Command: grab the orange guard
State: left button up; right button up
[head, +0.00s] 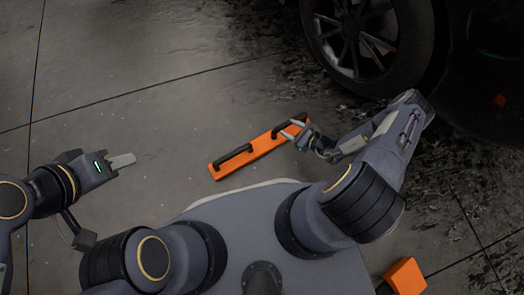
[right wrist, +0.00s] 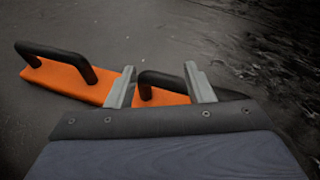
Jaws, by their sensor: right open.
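The orange guard (head: 238,164) is a long flat bar with two black handles, lying on the floor in front of my body. In the right wrist view the open fingers (right wrist: 162,87) stand apart over the guard (right wrist: 75,82). The handle (right wrist: 168,79) shows between them and runs behind the right finger; I cannot tell if they touch it. My left gripper (head: 122,161) is away to the left over bare floor, apart from the guard; its finger gap is not clear.
A dark car with a wheel (head: 368,40) stands at the top right, beyond my right arm. An orange block (head: 405,276) is at the bottom right. The tiled floor (head: 130,60) is clear at the left and upper left.

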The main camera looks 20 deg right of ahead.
aim_at(274, 135)
jog(key=f, duration=0.2)
jog(key=s+a+f+m+h+b, duration=0.1)
jog(key=f, duration=0.2)
jog(key=s+f+m, duration=0.1)
jog(key=f, duration=0.1)
jog(key=shift+a+f, duration=0.3)
jog(key=b+x, duration=0.4)
jog(key=x, duration=0.2)
jog(key=shift+w+a, duration=0.1)
jog(key=shift+a, duration=0.25)
jog(key=shift+w+a, duration=0.25)
jog(key=shift+w, duration=0.15)
pick_arm(q)
notch_tip(274, 135, down, 6)
jog(key=shift+f, duration=0.25)
pick_arm(e)
jog(key=shift+r, duration=0.1)
grip_shut()
